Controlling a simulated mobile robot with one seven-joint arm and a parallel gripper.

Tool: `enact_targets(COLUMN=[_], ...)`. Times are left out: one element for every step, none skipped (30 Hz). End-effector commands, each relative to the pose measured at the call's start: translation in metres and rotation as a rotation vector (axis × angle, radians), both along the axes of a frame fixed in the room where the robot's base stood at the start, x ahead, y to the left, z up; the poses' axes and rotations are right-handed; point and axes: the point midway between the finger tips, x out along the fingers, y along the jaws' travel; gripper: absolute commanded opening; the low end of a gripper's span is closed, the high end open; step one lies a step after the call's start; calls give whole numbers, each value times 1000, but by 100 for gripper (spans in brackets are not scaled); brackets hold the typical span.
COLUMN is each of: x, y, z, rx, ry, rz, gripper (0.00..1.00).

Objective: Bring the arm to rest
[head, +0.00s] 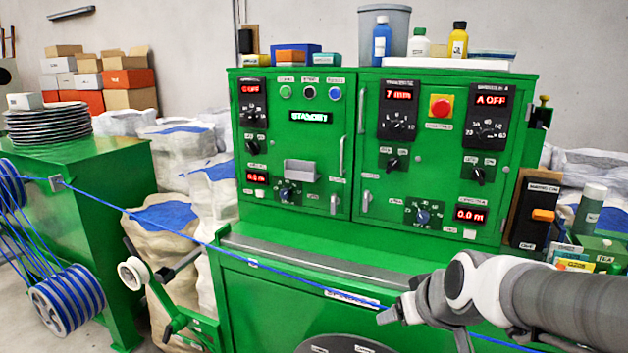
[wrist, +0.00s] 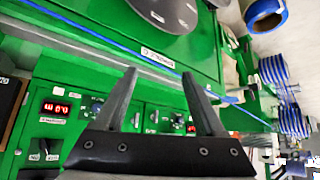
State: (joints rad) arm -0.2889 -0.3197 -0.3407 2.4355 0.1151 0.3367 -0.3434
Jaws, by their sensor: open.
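My gripper (head: 386,316) is at the lower right of the head view, in front of the green machine's lower cabinet and close to the blue cable in the picture. In the wrist view its two grey fingers (wrist: 159,74) stand wide apart with nothing between them. The blue cable (head: 290,275) runs taut from the reels at left across the machine's front to the lower right. It also crosses the wrist view (wrist: 110,42) beyond the fingers. I cannot tell the exact gap between fingers and cable.
The green control cabinet (head: 350,190) with displays and knobs stands behind the gripper. Striped cable reels (head: 68,300) and a guide roller (head: 132,273) are at left. White sacks (head: 180,150) stand behind. Bottles (head: 458,42) are on the cabinet. Small boxes (head: 575,265) lie at right.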

Motion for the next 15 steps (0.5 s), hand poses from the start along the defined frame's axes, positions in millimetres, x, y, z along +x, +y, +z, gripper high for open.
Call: enact_targets(x=[-15,-24,-37,-47,-56,-69,-79,-88,-99,-106,-114,-122,-127,-132,-137], y=[2,4,6,7,8,9,9,9,9,9,9,9,9,8,8], z=[14,19,26,30,34,40,43,45,49,51,52,54,55,55,56], rx=[20,27,36,41,44,44,41,40,35,30,25,19,14,10,5], ry=[11,26,42,56,70,87,101,113,129,140,149,161,169,175,183], rz=[-9,-13,-21,-30,-38,-51,-60,-72,-89,-99,-111,-126,-136,-145,-155], gripper=[72,72,72,72,72,72,72,72,72,72,72,72,72,72,72])
